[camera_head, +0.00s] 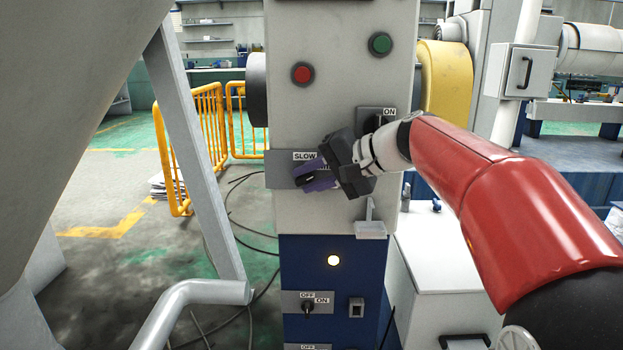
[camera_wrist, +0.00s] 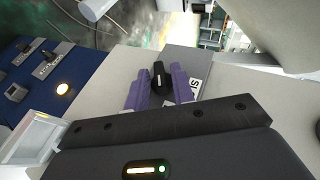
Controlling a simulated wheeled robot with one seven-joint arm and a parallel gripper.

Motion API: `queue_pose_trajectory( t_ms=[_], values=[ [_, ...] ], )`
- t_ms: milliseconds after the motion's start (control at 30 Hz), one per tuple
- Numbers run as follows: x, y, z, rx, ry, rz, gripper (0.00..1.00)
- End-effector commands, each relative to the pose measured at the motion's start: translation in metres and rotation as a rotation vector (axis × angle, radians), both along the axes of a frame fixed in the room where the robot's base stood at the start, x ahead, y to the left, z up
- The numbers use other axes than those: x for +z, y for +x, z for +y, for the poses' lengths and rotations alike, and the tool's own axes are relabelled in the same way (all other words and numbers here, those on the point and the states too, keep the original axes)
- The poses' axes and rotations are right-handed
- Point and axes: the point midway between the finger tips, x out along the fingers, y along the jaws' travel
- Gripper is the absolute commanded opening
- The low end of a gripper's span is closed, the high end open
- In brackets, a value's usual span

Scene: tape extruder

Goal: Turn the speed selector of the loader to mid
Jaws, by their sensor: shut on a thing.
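The speed selector is a black knob (camera_head: 310,179) on a grey plate on the front of the light grey loader column (camera_head: 338,30). A "SLOW" label (camera_head: 305,156) sits above it; another label to its right is mostly hidden by my gripper. My gripper (camera_head: 318,177) reaches in from the right, its purple fingers at the plate. In the wrist view the black knob (camera_wrist: 158,78), with a pale mark, stands between the two purple fingers (camera_wrist: 160,90), which are shut on it. I cannot tell exactly which label the knob points to.
A red button (camera_head: 303,74) and a green button (camera_head: 380,43) are above. An "ON" switch (camera_head: 374,119) is close behind my wrist. A small white bracket (camera_head: 370,228) juts out below. A grey pipe (camera_head: 190,297) and slanted beam (camera_head: 190,150) stand at left.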

Motion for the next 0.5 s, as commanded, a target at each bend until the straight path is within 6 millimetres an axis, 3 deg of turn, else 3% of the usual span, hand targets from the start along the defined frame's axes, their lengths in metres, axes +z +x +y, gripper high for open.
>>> queue_pose_trajectory(
  t_ms=[100,133,200,500],
  values=[
    [0.0052,0.0032,-0.0034,-0.015,0.004,-0.014,0.02],
    [0.0052,0.0032,-0.0034,-0.015,0.004,-0.014,0.26],
    [0.0051,0.0031,-0.0033,-0.015,0.003,-0.013,0.33],
    [0.0021,0.0017,-0.0014,-0.008,0.001,-0.007,0.33]
  ],
)
